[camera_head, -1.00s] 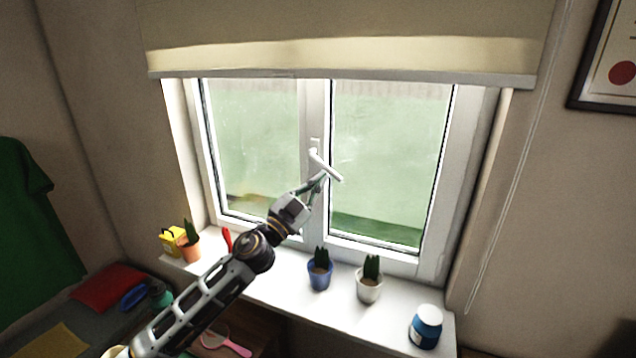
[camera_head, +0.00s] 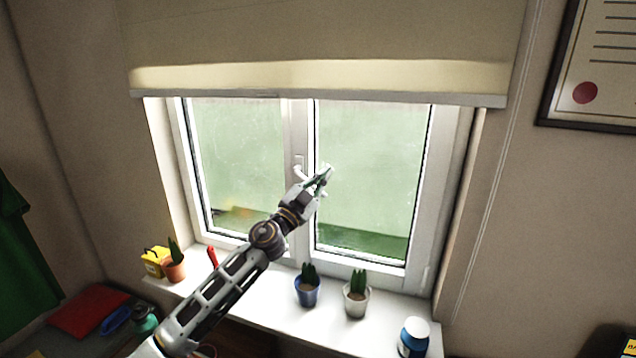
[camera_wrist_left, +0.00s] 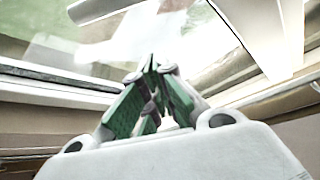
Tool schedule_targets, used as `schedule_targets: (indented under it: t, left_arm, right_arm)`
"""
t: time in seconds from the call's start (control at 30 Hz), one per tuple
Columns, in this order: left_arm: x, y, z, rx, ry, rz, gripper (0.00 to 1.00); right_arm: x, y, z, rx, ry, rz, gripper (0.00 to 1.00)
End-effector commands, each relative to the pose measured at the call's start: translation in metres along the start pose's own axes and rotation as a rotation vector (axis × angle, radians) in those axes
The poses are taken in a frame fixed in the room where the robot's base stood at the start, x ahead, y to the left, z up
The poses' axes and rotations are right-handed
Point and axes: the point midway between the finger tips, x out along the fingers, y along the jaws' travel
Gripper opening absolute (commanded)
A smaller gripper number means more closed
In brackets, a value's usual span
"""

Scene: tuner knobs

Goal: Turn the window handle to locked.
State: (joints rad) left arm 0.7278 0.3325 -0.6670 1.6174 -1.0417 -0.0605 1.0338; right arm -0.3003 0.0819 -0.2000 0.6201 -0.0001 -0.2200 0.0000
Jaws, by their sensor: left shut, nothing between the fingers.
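The white window handle (camera_head: 298,170) is mounted on the middle upright of the window frame. Its lever slants down to the right, and part of it is hidden behind my left gripper (camera_head: 325,174). The gripper is shut and empty, with its tips beside the lever on its upper right side, in front of the right pane. I cannot tell whether it touches the lever. In the left wrist view, the green-padded fingers (camera_wrist_left: 150,78) come together at the tips with nothing between them. My right gripper is not in view.
Potted cacti stand on the white sill: one in a blue pot (camera_head: 307,290), one in a white pot (camera_head: 356,300) and one in an orange pot (camera_head: 173,268). A blue jar (camera_head: 414,338) is at the sill's right end. A blind (camera_head: 320,80) hangs above the panes.

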Motion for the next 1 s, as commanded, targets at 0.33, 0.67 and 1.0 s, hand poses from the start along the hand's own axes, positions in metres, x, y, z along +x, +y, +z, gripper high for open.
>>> schedule_targets:
  t: [0.33,0.67,1.0]
  left_arm:
    - [-0.012,0.003,0.029,-0.003,-0.003,-0.001,0.0]
    - [-0.015,0.001,0.038,-0.002,-0.003,0.0,0.0]
    - [-0.015,0.001,0.038,-0.001,-0.003,0.0,0.0]
  right_arm:
    - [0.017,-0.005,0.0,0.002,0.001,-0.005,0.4]
    - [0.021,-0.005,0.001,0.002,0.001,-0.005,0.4]
    - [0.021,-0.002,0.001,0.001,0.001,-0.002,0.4]
